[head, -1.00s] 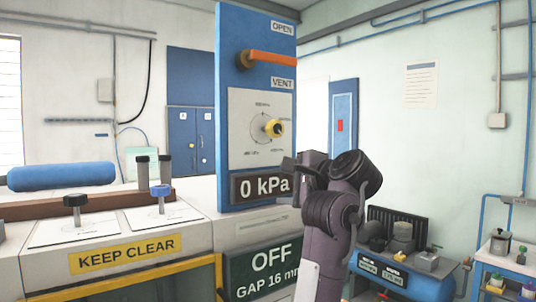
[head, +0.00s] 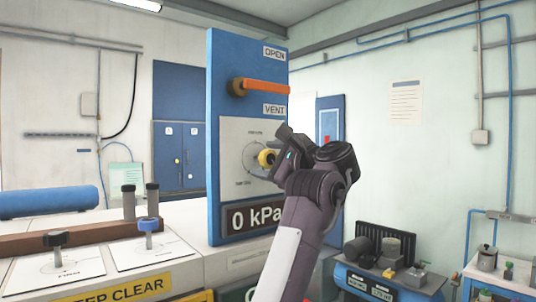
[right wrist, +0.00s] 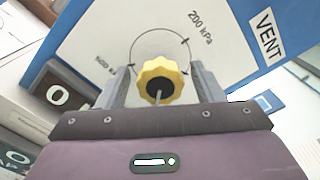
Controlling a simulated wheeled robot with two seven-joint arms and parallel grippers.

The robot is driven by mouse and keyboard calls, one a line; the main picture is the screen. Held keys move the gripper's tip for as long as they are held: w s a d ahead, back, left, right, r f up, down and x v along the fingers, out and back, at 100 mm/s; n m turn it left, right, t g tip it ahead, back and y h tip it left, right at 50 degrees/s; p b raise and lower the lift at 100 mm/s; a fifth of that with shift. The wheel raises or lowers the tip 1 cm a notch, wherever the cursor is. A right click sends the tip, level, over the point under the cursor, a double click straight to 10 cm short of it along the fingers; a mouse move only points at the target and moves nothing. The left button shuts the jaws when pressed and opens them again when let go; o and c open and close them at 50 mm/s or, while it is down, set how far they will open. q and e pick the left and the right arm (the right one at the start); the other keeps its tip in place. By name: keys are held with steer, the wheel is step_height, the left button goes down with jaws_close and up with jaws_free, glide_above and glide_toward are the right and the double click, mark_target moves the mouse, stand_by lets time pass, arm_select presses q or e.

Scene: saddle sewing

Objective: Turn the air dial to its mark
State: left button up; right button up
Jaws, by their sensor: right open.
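The air dial is a yellow scalloped knob (head: 266,158) on a white scale plate (head: 235,140) of the upright blue panel. In the right wrist view the knob (right wrist: 160,80) sits between the two fingers of my right gripper (right wrist: 162,84), with a gap on each side. The gripper is open. A printed arc with a "200 kPa" label shows around the knob; other labels are partly hidden. In the head view my right gripper (head: 280,150) is at the dial and covers part of the plate. The display (head: 252,217) below reads "0 kPa". My left gripper is not seen.
An orange lever (head: 262,86) sits above the dial, between "OPEN" and "VENT" labels. Two more knobs, one black (head: 56,240) and one blue (head: 149,226), stand on the bench at left. A blue roller (head: 48,202) lies behind them.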

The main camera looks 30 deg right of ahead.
steer(key=c, duration=1)
steer(key=shift+f, duration=0.1)
